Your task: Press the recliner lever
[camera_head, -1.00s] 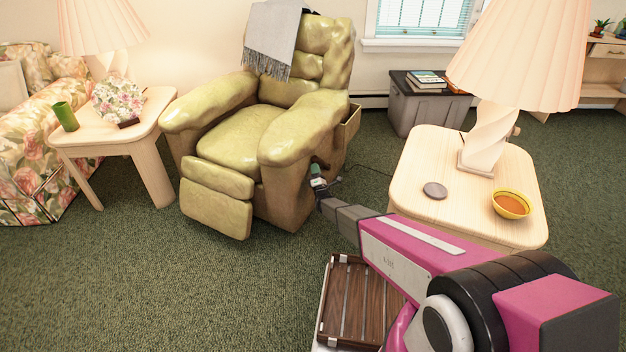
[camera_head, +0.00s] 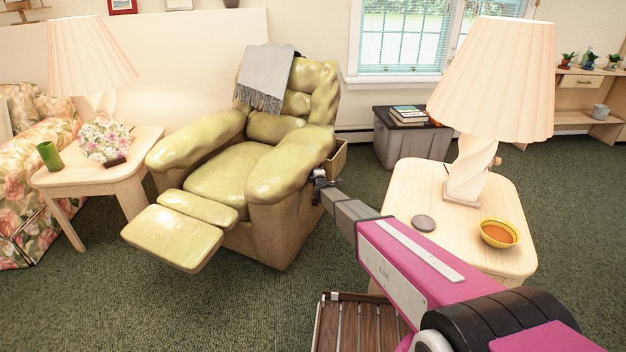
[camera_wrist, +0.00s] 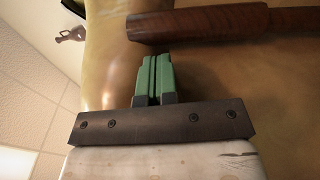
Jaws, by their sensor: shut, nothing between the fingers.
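The green leather recliner (camera_head: 222,178) stands mid-view with its footrest (camera_head: 175,237) swung out and up in front of the seat. The recliner lever (camera_wrist: 200,27), a brown wooden handle, shows at the top of the wrist view against the tan side of the chair; in the head view I cannot make it out. My gripper (camera_wrist: 153,72) is shut with its green fingertips together and nothing between them. The tips are just below the lever's rounded end; I cannot tell whether they touch it. In the head view my gripper (camera_head: 320,178) is beside the recliner's right-hand armrest.
A side table (camera_head: 400,212) with a lamp (camera_head: 490,80), yellow bowl (camera_head: 499,234) and grey disc (camera_head: 424,223) stands close right of my arm. A slatted wooden piece (camera_head: 352,325) lies below my arm. A grey bin (camera_head: 408,146) is behind. Carpet ahead is clear.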

